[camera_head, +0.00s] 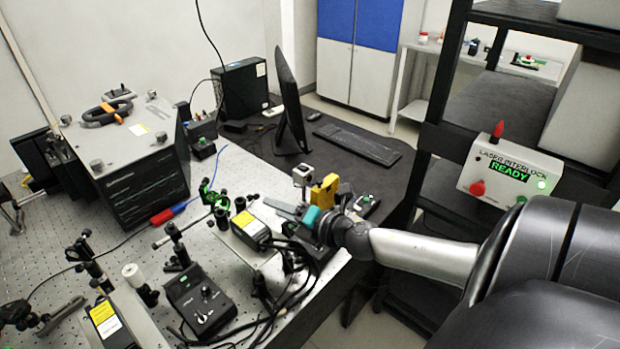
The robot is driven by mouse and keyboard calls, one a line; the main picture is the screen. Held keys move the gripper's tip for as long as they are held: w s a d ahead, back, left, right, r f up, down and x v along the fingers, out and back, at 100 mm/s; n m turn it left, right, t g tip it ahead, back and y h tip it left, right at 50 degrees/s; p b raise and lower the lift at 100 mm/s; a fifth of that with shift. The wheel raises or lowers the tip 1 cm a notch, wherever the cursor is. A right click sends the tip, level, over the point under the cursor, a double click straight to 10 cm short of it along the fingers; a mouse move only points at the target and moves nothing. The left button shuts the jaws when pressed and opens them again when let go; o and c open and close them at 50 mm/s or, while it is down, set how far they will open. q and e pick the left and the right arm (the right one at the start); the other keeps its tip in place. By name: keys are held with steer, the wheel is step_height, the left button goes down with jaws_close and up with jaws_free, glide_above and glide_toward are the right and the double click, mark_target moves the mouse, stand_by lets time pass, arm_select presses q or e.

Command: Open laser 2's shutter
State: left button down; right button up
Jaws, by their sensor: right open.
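Two laser-like boxes with yellow labels stand on the bench. One (252,232) is at the middle, and the other (108,322) is at the lower left. I cannot read which is laser 2, and no shutter can be made out clearly. My right gripper (283,209) reaches in from the right over the bench's right edge, close to the middle box's upper right side. It is open, with nothing seen between its fingers. Whether it touches anything is unclear. My left gripper is out of view.
A black control box (198,300) with knobs and loose black cables lie in front. A yellow part (325,190) and a small silver mount (302,177) crowd the gripper. A laser interlock box (510,174) reading READY sits on the right shelf. Optic posts cover the left bench.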

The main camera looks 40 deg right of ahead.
steer(key=v, duration=0.9)
steer(key=shift+w, duration=0.1)
stand_by(0.6)
